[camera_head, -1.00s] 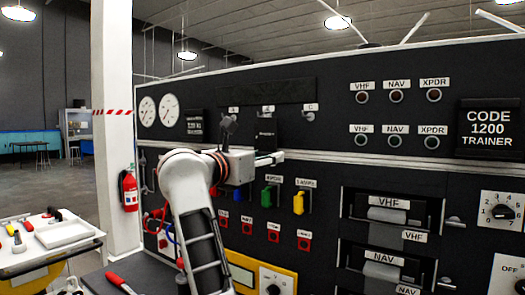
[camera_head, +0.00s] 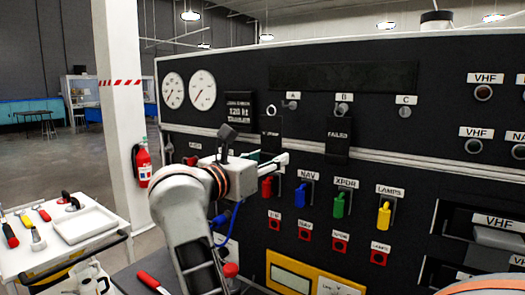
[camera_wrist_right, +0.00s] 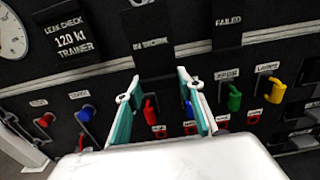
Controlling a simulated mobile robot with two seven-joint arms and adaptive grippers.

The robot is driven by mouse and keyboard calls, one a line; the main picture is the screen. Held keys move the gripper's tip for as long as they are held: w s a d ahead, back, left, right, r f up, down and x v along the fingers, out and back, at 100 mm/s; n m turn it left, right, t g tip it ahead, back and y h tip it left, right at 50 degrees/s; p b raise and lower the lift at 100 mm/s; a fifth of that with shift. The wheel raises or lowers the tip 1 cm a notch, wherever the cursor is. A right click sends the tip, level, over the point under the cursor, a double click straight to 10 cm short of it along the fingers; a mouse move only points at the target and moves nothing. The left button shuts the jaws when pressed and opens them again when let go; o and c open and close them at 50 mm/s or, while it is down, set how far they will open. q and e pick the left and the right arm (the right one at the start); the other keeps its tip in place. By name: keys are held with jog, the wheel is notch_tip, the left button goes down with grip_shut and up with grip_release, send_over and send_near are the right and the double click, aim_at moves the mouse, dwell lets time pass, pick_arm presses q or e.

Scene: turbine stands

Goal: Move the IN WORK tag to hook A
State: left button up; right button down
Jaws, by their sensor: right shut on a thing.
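The IN WORK tag (camera_head: 269,128) is a black plate with a ring at its top, in front of the panel. It also shows in the right wrist view (camera_wrist_right: 152,45). My right gripper (camera_head: 272,160) is shut on its lower part; the fingers (camera_wrist_right: 158,85) stand on both sides of it. Hook A (camera_head: 291,104) is on the panel, just right of the tag's ring; the ring looks apart from it. The FAILED tag (camera_head: 338,140) hangs at hook B (camera_head: 343,109). Hook C (camera_head: 405,112) is bare. My left gripper is not in view.
Below the hooks are coloured levers, such as the blue one (camera_head: 300,195) and green one (camera_head: 339,204), close under my gripper. The LEAK CHECK placard (camera_head: 240,106) and two gauges (camera_head: 188,91) lie left. A tool cart (camera_head: 60,255) stands at lower left.

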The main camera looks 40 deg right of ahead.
aim_at(279, 154)
jog(key=shift+s+x, duration=0.1)
jog(key=shift+x, duration=0.5)
jog(key=shift+s+x, duration=0.15)
jog(key=shift+x, duration=1.7)
jog(key=shift+w+d, duration=0.25)
jog(key=shift+d, duration=0.3)
jog(key=c, duration=1.1)
grip_release()
jog(key=shift+o, duration=0.2)
jog(key=shift+a, duration=0.1)
jog(key=shift+v, duration=3.45)
